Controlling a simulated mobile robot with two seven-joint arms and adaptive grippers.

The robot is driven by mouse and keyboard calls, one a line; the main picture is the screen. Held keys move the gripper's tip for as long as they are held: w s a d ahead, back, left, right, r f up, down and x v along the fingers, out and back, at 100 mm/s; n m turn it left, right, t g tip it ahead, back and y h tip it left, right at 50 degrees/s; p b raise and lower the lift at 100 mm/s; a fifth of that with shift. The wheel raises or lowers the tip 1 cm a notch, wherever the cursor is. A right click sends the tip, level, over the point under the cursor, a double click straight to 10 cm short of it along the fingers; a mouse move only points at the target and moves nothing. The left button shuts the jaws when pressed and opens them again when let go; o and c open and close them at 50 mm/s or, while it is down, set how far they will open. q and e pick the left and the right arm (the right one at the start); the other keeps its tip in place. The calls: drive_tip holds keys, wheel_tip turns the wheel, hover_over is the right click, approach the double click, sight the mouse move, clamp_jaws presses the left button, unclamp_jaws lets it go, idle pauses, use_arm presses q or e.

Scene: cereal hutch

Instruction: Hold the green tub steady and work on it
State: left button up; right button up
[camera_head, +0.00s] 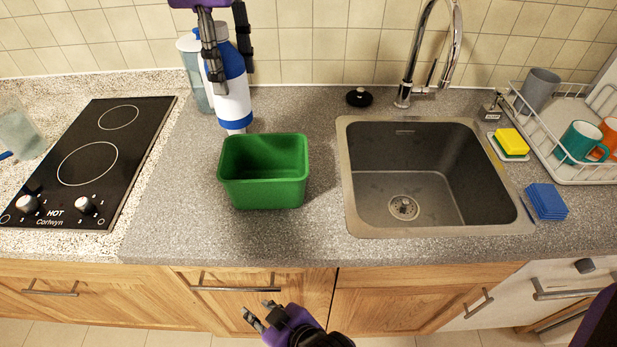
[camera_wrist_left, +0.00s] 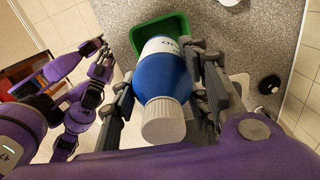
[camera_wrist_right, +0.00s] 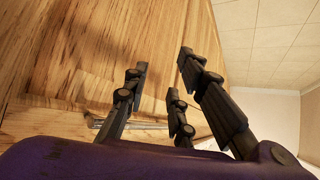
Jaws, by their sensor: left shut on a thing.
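The green tub (camera_head: 264,190) stands upright and open on the grey counter, left of the sink; its inside looks empty. My left gripper (camera_head: 229,72) is shut on a white bottle with blue bands (camera_head: 233,103), just behind the tub's back left corner. The bottle is cap up and slightly tilted; I cannot tell whether its base touches the counter. In the left wrist view the bottle (camera_wrist_left: 163,78) sits between the fingers, with part of the tub (camera_wrist_left: 179,27) beyond. My right gripper (camera_head: 258,312) is open and empty, low in front of the cabinet doors, apart from the tub.
A translucent pitcher (camera_head: 193,75) stands behind the bottle. The black hob (camera_head: 95,155) is at left, the sink (camera_head: 375,180) with its tap (camera_head: 408,75) at right. A dish rack (camera_head: 570,172), yellow sponge (camera_head: 511,141) and blue cloths (camera_head: 546,200) lie farther right. Counter in front of the tub is clear.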

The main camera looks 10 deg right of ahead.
sight(305, 154)
drive_tip(key=s+a+r+n+g+y, duration=0.2)
drive_tip(key=a+r+n+y, duration=0.1)
drive_tip(key=a+r+n, duration=1.45)
drive_tip(key=w+d+r+n+t+h, duration=0.1)
drive_tip(key=w+d+r+n, duration=0.1)
drive_tip(key=d, duration=0.3)
drive_tip(key=w+d+r+n+t+h, duration=0.2)
drive_tip(key=w+d, duration=0.3)
drive_tip(key=w+d+r+n+t+h, duration=0.1)
drive_tip(key=w+d+n+t+h, duration=0.1)
drive_tip(key=w+d, duration=0.1)
drive_tip(key=shift+w+d+r+n, duration=0.15)
drive_tip(key=shift+d+r+n, duration=0.05)
drive_tip(key=shift+d, duration=0.25)
drive_tip(key=shift+w+d+r+n, duration=0.1)
drive_tip(key=shift+d+r+n, duration=0.1)
drive_tip(key=shift+d, duration=0.25)
drive_tip(key=w+d+r+n+t+h, duration=0.1)
drive_tip(key=w+d+r+t+h, duration=0.2)
drive_tip(key=d, duration=0.4)
drive_tip(key=d+r+h, duration=0.2)
drive_tip(key=d+r, duration=0.2)
drive_tip(key=d, duration=0.3)
drive_tip(key=x, duration=1.2)
drive_tip(key=shift+w+d+r, duration=0.2)
drive_tip(key=shift+d+r, duration=0.05)
drive_tip(key=shift+d, duration=0.1)
clamp_jaws()
